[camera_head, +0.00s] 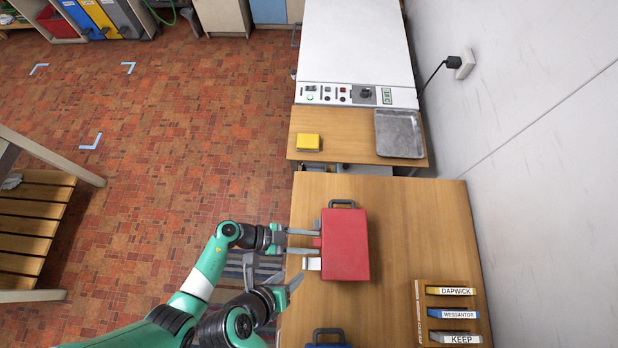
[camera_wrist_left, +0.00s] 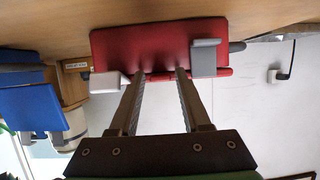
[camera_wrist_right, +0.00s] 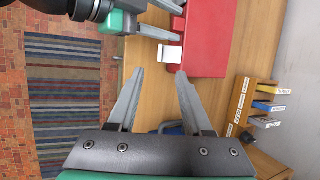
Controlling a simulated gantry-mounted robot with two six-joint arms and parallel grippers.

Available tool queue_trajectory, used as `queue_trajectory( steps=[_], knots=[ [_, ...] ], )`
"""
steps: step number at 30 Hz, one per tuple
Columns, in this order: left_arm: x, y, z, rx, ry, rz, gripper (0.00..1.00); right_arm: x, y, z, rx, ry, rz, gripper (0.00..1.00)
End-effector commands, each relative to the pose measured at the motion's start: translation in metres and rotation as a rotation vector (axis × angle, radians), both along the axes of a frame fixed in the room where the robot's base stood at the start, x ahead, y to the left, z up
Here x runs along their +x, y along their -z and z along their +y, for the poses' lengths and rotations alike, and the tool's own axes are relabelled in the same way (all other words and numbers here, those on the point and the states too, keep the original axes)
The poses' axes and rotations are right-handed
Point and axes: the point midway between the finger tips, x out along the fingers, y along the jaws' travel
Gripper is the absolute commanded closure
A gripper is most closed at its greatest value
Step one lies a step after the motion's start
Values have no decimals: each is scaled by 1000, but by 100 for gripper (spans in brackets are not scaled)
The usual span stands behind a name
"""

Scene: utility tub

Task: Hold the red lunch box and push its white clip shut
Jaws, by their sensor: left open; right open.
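The red lunch box (camera_head: 345,245) lies on the wooden table. Its white clip (camera_head: 312,264) sticks out from its left side, and also shows in the left wrist view (camera_wrist_left: 105,84) and the right wrist view (camera_wrist_right: 172,54). A grey clip (camera_wrist_left: 205,57) lies against the box. My left gripper (camera_head: 317,241) is open at the box's left side, its fingers between the two clips, with a small red part between the tips. My right gripper (camera_head: 275,266) is open and empty, left of and below the white clip, apart from it.
Another box with a dark handle (camera_head: 328,336) is partly cut off at the table's front. A wooden rack with labelled slots (camera_head: 420,312) stands at the right. A yellow block (camera_head: 308,142) and a metal tray (camera_head: 398,134) lie on the far surface. The table right of the box is clear.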

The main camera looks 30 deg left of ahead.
Motion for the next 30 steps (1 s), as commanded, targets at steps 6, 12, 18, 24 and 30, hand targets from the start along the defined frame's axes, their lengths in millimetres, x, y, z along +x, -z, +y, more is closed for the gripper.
queue_trajectory(
  steps=[6,12,18,24,30],
  knots=[
    [0,0,0,0,0,0,58,0,0,0,0,0,0,50],
    [0,0,0,0,0,0,94,0,0,0,0,0,0,50],
    [0,0,0,-1,0,-1,100,0,0,0,0,0,0,50],
    [0,0,0,-1,0,-1,100,0,0,0,0,0,0,66],
    [0,0,0,-1,0,-1,100,0,0,0,-26,-50,5,100]
  ],
)
